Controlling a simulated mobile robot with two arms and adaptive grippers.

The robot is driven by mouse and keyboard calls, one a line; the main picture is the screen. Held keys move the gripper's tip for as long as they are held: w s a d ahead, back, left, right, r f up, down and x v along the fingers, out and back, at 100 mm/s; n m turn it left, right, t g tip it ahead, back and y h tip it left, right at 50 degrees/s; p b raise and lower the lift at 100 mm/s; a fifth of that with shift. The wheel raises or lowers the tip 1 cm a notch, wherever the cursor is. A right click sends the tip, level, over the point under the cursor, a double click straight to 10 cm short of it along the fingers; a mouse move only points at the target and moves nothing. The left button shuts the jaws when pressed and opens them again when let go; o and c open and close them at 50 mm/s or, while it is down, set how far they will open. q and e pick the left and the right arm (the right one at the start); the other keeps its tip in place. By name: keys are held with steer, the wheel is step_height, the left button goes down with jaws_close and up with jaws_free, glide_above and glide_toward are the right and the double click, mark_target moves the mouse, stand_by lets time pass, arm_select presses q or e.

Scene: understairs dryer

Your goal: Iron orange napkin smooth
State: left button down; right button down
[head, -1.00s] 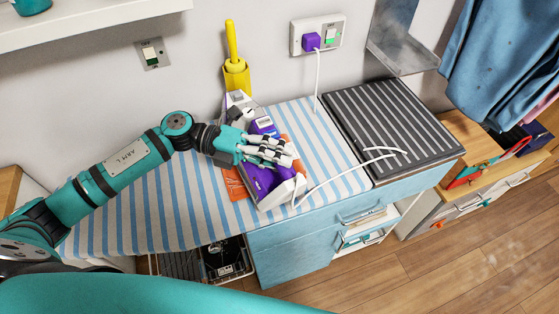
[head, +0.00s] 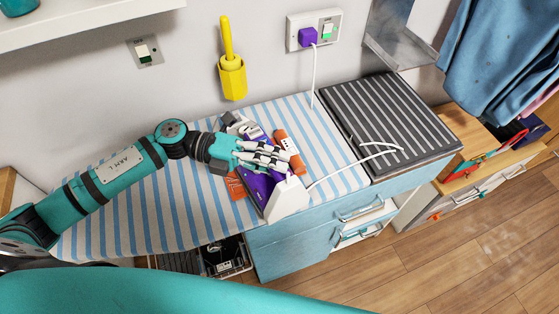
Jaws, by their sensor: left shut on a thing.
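A purple and white iron (head: 287,198) is over the blue-and-white striped cover (head: 135,215) of the worktop. My left gripper (head: 276,158) is shut on the iron and hides its middle. The orange napkin (head: 237,187) lies on the striped cover under and around the iron, showing at its left side. More orange shows at the upper right of the gripper (head: 291,150). Most of the napkin is hidden, so I cannot tell how smooth it is. My right gripper is not in view.
A white cord (head: 335,172) runs right from the iron, over a dark ribbed board (head: 385,120), towards the purple plug (head: 308,37). A yellow holder (head: 232,78) is at the wall behind. The left part of the striped cover is clear.

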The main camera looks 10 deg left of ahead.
arm_select(q)
steer(key=shift+w+r, duration=0.1)
steer(key=shift+r, duration=0.05)
steer(key=shift+s+a, duration=0.35)
steer(key=shift+a, duration=0.2)
steer(key=shift+s+a, duration=0.55)
steer(key=shift+a, duration=0.2)
steer(key=shift+s+a, duration=0.55)
steer(key=shift+a, duration=0.2)
steer(key=shift+w+a+f+b, duration=0.1)
steer(key=shift+w+f+b, duration=0.1)
steer(key=shift+b, duration=0.15)
steer(key=shift+w+a+f+b, duration=0.2)
steer(key=shift+w+a+b, duration=0.4)
steer(key=shift+w+b, duration=0.1)
steer(key=shift+w+a, duration=0.25)
steer(key=shift+r, duration=0.1)
steer(key=shift+s, duration=0.1)
